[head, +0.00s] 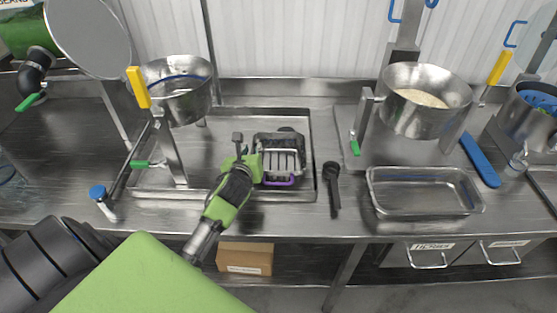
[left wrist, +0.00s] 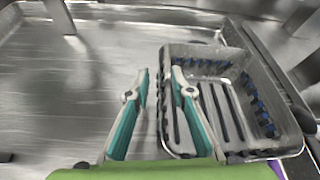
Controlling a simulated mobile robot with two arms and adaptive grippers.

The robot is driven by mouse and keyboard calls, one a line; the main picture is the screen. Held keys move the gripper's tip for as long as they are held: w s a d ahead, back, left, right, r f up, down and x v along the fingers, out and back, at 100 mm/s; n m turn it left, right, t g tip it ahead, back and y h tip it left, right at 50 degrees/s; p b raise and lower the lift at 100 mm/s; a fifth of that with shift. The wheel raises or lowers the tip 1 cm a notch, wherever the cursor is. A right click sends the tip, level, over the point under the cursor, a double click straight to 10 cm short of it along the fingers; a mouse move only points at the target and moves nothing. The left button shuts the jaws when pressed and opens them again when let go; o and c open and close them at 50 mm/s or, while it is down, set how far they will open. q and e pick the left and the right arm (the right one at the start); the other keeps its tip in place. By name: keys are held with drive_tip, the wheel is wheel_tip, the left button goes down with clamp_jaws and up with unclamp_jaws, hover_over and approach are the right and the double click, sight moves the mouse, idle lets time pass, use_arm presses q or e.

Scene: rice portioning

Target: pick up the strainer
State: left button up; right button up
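A grey slotted basket, which looks like the strainer (head: 284,163), rests on the steel tray in the middle of the counter, with a purple part at its near edge. It also shows in the left wrist view (left wrist: 224,108). My left gripper (head: 247,147) is at its left side. In the left wrist view my left gripper (left wrist: 158,74) has its two teal fingers apart. The left finger is outside the basket and the right finger is over or inside its left wall; contact cannot be told. My right gripper is not in view.
A steel tray (head: 155,183) lies under the strainer. A funnel hopper (head: 180,90) stands at the left, and another hopper with rice (head: 425,105) at the right. A black-handled tool (head: 333,185) and an empty steel pan (head: 425,205) lie right of the tray.

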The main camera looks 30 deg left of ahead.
use_arm(q)
drive_tip(key=shift+r, duration=0.1)
clamp_jaws()
